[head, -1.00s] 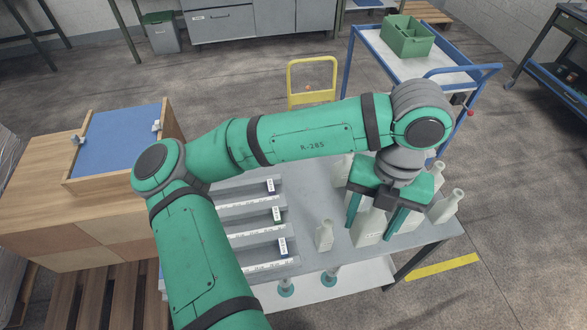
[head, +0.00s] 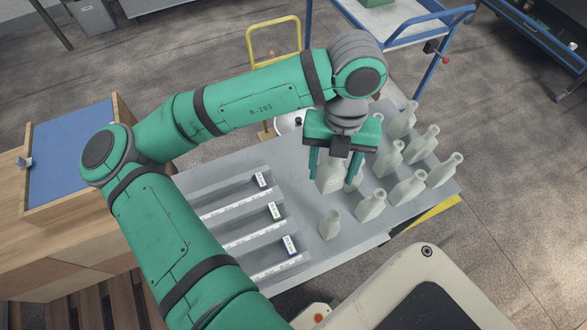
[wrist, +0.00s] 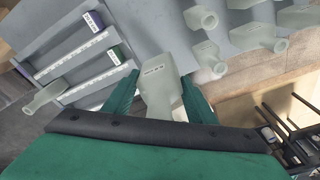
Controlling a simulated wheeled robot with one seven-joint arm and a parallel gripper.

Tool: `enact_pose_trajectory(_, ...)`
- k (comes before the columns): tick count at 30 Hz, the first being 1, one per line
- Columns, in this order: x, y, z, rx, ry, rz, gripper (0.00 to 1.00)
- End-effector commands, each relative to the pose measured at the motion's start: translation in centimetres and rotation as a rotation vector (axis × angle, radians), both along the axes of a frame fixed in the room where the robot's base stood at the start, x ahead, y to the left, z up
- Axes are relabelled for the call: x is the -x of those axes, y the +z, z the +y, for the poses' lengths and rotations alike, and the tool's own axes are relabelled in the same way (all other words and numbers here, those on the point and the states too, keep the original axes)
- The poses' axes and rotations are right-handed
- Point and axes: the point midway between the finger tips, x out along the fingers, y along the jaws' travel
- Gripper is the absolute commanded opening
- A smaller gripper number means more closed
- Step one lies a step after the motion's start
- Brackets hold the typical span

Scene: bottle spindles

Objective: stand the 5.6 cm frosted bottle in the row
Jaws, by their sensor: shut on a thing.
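My gripper (head: 336,178) is shut on a pale frosted bottle (head: 328,181), with one finger on each side of its body. In the wrist view the same bottle (wrist: 157,88) shows a small dark label, too small to read, and its neck points towards my gripper. It appears to be held above the grey table; the gap is hard to judge. Other frosted bottles stand to the right, such as one in front (head: 370,206) and one at the far right (head: 444,170). A smaller bottle (head: 330,224) stands alone beside the racks. Which bottle is 5.6 cm cannot be told.
Grey racks (head: 235,241) with white label strips and coloured end tags lie on the table left of the bottles. A wooden cabinet with a blue top (head: 68,150) stands at left. A blue trolley (head: 400,32) is behind. Bare tabletop (head: 300,200) lies between racks and bottles.

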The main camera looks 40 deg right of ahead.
Motion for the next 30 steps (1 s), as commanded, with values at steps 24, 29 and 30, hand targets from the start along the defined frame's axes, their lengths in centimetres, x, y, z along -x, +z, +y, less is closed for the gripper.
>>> enact_pose_trajectory(24, -9.6, -8.2, -0.9, -0.002, 0.001, -0.001, 0.21)
enact_pose_trajectory(29, -11.6, -10.8, -1.2, -0.001, -0.002, 0.0, 0.21)
enact_pose_trajectory(30, -12.0, -11.3, -1.2, -0.003, -0.003, 0.0, 0.21)
